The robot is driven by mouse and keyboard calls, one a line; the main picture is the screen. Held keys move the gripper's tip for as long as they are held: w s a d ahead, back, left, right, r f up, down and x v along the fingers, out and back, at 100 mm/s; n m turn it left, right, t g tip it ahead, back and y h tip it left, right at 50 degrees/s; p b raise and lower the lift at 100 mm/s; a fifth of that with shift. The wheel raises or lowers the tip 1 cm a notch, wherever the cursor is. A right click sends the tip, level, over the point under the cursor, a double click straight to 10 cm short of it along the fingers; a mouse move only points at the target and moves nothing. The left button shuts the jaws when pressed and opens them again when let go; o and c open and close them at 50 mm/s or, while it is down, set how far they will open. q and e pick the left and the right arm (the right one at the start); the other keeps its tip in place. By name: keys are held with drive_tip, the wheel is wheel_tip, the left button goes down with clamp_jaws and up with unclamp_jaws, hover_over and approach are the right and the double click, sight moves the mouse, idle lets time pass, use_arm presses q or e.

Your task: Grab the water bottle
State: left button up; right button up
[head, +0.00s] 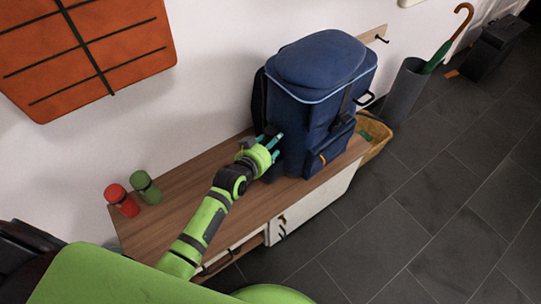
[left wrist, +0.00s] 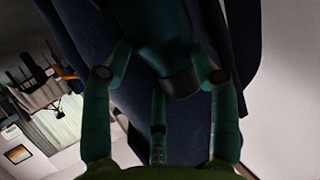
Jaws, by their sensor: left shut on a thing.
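The water bottle (left wrist: 160,35) is dark teal with a grey band near its end, and lies between my left gripper's fingers in the left wrist view. My left gripper (head: 272,142) is at the near left side of the blue backpack (head: 312,112), its green fingers shut on the bottle. The left gripper (left wrist: 163,62) shows in the left wrist view with the dark blue backpack fabric behind the bottle. In the head view the bottle is hidden or too small to tell from the fingers. I cannot tell whether it is still in a side pocket. My right gripper is not in view.
The backpack stands on a wooden bench (head: 180,208) against the white wall. A wicker basket (head: 376,140) and umbrella stand (head: 404,92) are to the right. The tiled floor in front is clear.

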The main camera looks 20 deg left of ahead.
use_arm(q)
drive_tip(key=shift+w+a+r, duration=0.1)
drive_tip(key=shift+a+r, duration=0.05)
drive_tip(key=shift+r, duration=0.1)
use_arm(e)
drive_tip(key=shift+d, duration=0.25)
use_arm(q)
drive_tip(key=shift+r, duration=0.1)
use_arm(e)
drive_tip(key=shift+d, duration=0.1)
